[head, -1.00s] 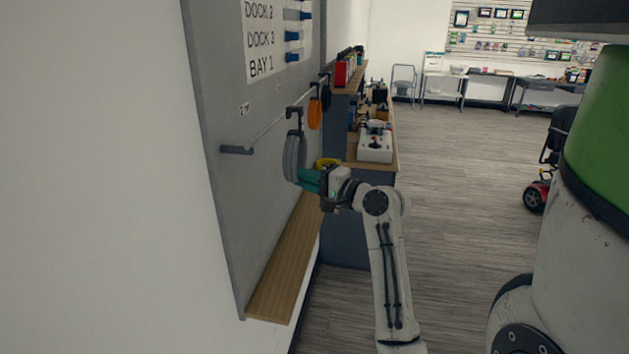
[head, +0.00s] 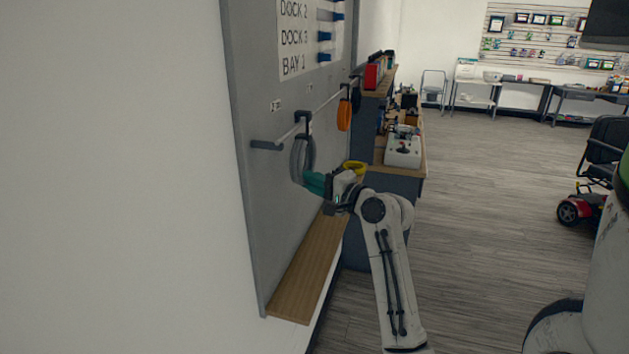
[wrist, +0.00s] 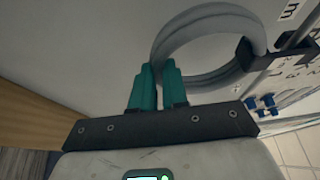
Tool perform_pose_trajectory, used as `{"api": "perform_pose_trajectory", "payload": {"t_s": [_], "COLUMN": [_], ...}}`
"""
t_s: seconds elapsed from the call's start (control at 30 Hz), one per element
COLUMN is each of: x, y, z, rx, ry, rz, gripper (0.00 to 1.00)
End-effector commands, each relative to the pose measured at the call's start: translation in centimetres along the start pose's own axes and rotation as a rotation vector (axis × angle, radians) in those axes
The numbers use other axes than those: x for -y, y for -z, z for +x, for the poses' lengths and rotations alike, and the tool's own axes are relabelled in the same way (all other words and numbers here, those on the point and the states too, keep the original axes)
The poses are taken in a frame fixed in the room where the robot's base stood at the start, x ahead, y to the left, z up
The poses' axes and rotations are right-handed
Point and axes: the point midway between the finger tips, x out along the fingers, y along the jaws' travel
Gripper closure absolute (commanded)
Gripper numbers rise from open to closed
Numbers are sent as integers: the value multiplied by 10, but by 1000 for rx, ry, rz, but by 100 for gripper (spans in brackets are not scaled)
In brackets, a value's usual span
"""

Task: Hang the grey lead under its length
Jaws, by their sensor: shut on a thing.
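The grey lead (head: 298,163) is a coiled loop beside the grey wall panel in the head view. Its top is at a dark hook (head: 303,121) on the rail; I cannot tell whether the hook fully bears it. My gripper (head: 317,183) has teal fingers shut on the lower part of the coil. In the wrist view the grey lead (wrist: 197,34) curves up from between the teal fingers (wrist: 158,86) to a dark hook (wrist: 243,55). Small length labels (head: 276,105) sit on the panel above the rail, too small to read in the head view.
An orange coil (head: 344,114) hangs farther along the rail. A yellow coil (head: 354,167) shows behind my gripper. A wooden ledge (head: 303,275) runs below the panel. A bench with a white box (head: 403,152) stands beyond.

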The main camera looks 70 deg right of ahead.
Motion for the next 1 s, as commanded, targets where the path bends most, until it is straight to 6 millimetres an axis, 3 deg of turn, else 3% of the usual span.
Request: {"api": "perform_pose_trajectory", "payload": {"t_s": [0.43,0.47,0.77,1.0], "x": [-3,-3,-4,-5], "y": [0,0,0,0], "z": [0,0,0,-1], "rx": [0,0,0,0], "ry": [2,2,1,-2], "rz": [0,-1,0,1], "gripper": [100,86,57,57]}}
